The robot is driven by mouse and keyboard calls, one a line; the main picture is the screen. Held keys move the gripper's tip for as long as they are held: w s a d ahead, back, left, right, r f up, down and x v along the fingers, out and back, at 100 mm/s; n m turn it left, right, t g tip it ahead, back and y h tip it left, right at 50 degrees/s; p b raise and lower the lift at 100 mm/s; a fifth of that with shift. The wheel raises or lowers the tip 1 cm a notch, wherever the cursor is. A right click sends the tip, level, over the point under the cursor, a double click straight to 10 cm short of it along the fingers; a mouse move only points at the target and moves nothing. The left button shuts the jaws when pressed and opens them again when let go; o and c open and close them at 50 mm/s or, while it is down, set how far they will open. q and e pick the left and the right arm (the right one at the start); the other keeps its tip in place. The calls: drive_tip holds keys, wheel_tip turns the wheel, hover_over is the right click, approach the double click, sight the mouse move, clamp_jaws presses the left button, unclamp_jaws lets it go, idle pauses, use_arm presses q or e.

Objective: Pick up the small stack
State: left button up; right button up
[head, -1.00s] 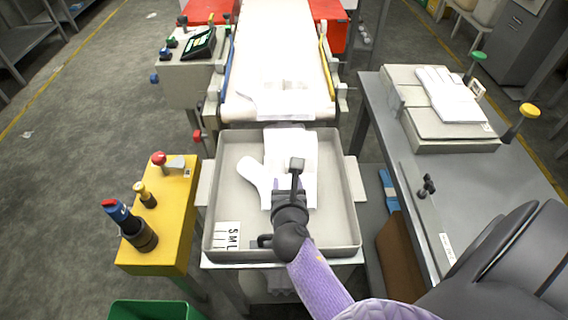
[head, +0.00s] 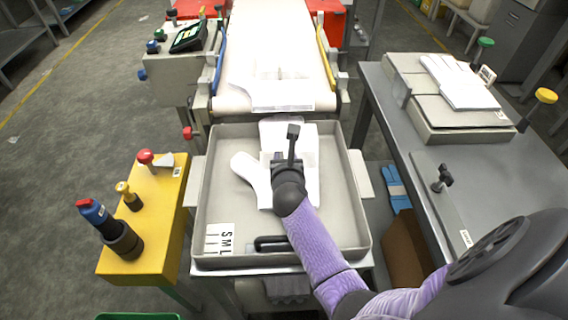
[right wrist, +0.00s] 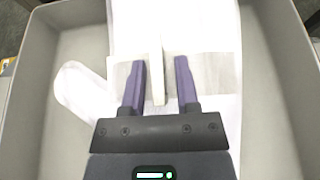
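A small stack of white film gloves (head: 257,178) lies flat in the grey tray (head: 209,190), its thumb part pointing left. It also shows in the right wrist view (right wrist: 80,88), with a pale greyish band across it and a thin white upright tab (right wrist: 158,72) standing from the band. My right gripper (head: 290,152) is over the stack and hides part of it. In the right wrist view its two purple fingers (right wrist: 161,78) are apart, one on each side of the tab, with gaps showing. Contact with the stack cannot be told. My left gripper is out of view.
A conveyor belt (head: 272,60) ends at the tray's far side. A yellow control box (head: 150,225) stands left of the tray. On the right, a grey table (head: 420,170) holds a scale-like unit (head: 465,127) with another white stack (head: 460,85) on top.

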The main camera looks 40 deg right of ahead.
clamp_jaws()
